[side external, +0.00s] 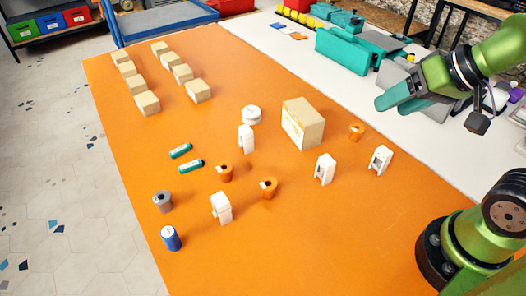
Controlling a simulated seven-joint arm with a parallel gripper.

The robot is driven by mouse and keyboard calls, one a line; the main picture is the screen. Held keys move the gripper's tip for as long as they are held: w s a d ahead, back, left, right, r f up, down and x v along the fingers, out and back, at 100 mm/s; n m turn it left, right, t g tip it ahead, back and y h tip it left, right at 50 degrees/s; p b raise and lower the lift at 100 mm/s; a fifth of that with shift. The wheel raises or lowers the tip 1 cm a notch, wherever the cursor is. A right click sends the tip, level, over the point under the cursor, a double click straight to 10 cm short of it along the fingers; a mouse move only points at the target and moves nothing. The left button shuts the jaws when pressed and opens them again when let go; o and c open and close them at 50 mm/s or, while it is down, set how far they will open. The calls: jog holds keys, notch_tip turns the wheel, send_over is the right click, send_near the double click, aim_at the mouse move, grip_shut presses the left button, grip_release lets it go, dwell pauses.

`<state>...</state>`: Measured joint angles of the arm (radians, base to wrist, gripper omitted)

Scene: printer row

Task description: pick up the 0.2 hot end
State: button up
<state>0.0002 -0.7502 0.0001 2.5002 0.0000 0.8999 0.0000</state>
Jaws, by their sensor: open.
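Several small white upright pieces stand on the orange table (330,240). One white piece (246,139) is near the middle, one (222,209) at the front, one (325,169) right of centre and one (380,160) farther right. They may be the hot ends, but any markings are too small to read, so I cannot tell which is the 0.2 one. My gripper (402,104) is open and empty at the upper right. It is raised well clear of the white pieces, nearest in the picture to the rightmost one.
Orange spools (268,188), a grey spool (162,201), a white spool (251,115), a blue cylinder (171,238) and teal cylinders (191,166) stand or lie around the pieces. A cardboard box (303,124) stands behind them. Small boxes (147,103) line the far left.

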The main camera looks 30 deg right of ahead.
jog(key=n+g+h, duration=0.3)
send_near(242, 129)
jog(key=x, duration=0.7)
jog(key=shift+w+d+f, duration=0.1)
jog(key=shift+d+f, duration=0.1)
jog(key=shift+s+x, duration=0.2)
jog(key=shift+x, duration=1.15)
jog(key=shift+s+x, duration=0.2)
jog(key=shift+x, duration=1.15)
jog(key=shift+d+f, duration=0.1)
jog(key=shift+d, duration=0.1)
jog(key=shift+c, duration=0.2)
